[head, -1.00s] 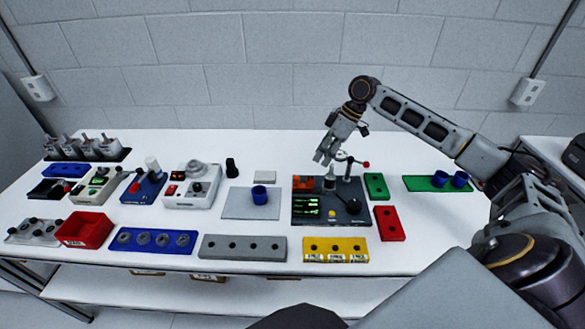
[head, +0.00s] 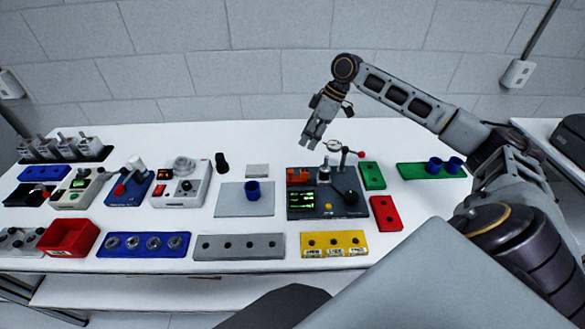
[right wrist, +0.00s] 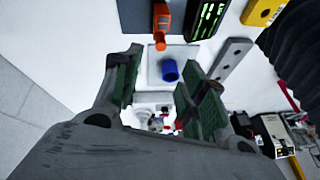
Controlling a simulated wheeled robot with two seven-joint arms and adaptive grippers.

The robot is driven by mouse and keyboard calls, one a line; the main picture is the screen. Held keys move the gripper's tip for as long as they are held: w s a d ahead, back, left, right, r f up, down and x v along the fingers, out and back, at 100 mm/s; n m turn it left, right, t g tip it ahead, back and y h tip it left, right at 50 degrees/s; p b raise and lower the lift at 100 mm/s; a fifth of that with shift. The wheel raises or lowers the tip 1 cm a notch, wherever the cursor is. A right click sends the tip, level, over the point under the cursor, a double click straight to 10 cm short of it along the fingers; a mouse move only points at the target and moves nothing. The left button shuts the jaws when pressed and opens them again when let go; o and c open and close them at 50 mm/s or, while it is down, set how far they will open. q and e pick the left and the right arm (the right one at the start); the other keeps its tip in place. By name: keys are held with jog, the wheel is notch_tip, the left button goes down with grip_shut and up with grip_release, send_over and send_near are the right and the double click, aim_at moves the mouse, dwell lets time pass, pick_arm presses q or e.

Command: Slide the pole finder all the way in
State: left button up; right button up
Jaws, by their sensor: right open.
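The dark test station (head: 310,213) stands on the white table with a lit green screen, an upright grey cylinder and a red-tipped lever. An orange block (head: 298,176) sits at its back left corner; I take it for the pole finder, though its fit is too small to tell. In the right wrist view the orange block (right wrist: 162,20) has a rounded orange tip, beside the green screen (right wrist: 207,20). My right gripper (head: 309,142) is open and empty, above and behind the station, apart from the block. Its green-padded fingers (right wrist: 158,95) show in the wrist view. My left gripper is not in view.
A grey plate (head: 230,203) with a blue cup (head: 253,191) lies left of the station. Green (head: 373,176) and red (head: 386,213) blocks stand close on its right. A yellow holed block (head: 333,250) lies in front. Bare table shows behind the station.

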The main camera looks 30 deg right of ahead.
jog(key=shift+p+x, duration=0.6)
jog(key=shift+x, duration=6.05)
jog(key=shift+s, duration=0.1)
